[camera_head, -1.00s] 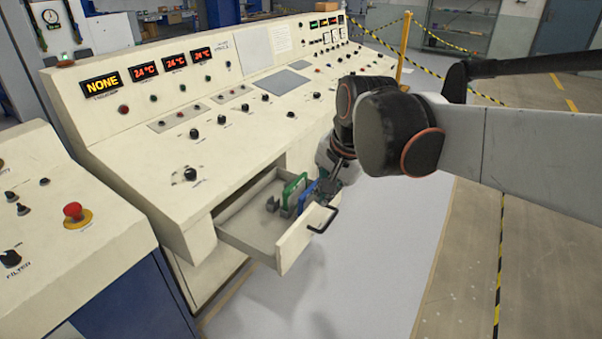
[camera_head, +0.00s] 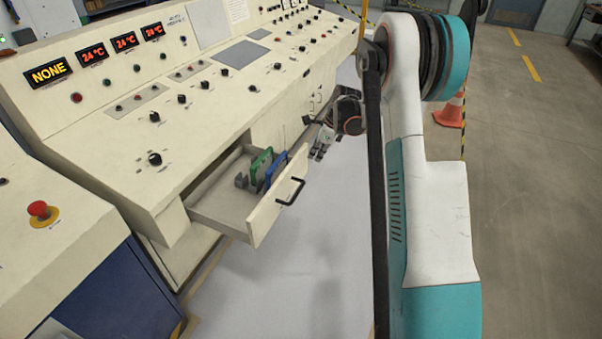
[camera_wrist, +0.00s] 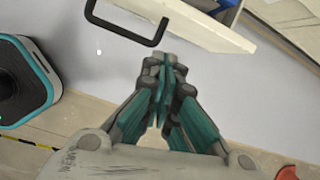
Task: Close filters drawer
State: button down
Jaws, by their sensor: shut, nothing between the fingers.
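The filters drawer (camera_head: 222,211) is pulled out of the cream console. Its front panel (camera_head: 268,214) has a black bar handle (camera_head: 291,191). A green filter (camera_head: 261,163) and a blue filter (camera_head: 276,170) stand inside, next to a grey holder. My gripper (camera_head: 318,155) is to the right of the drawer front, apart from it, with fingers hanging down. In the wrist view, my gripper (camera_wrist: 165,62) has its teal fingers together and empty. The drawer front (camera_wrist: 190,25) and the handle (camera_wrist: 122,36) show just beyond the fingertips there, with a small gap.
The console (camera_head: 120,135) carries knobs and displays above the drawer. A panel with a red emergency button (camera_head: 40,210) is at the left. Light floor (camera_head: 310,270) in front of the drawer is clear. An orange cone (camera_head: 451,110) stands at the right.

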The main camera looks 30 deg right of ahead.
jog(key=d+f+m, duration=0.2)
jog(key=d+f, duration=0.2)
jog(key=f, duration=0.2)
jog(key=w+a+f+b, duration=0.4)
jog(key=w+f, duration=0.3)
jog(key=f, duration=0.2)
jog(key=shift+a+f+y+b, duration=0.3)
jog(key=shift+a+f, duration=0.05)
jog(key=shift+a, duration=0.15)
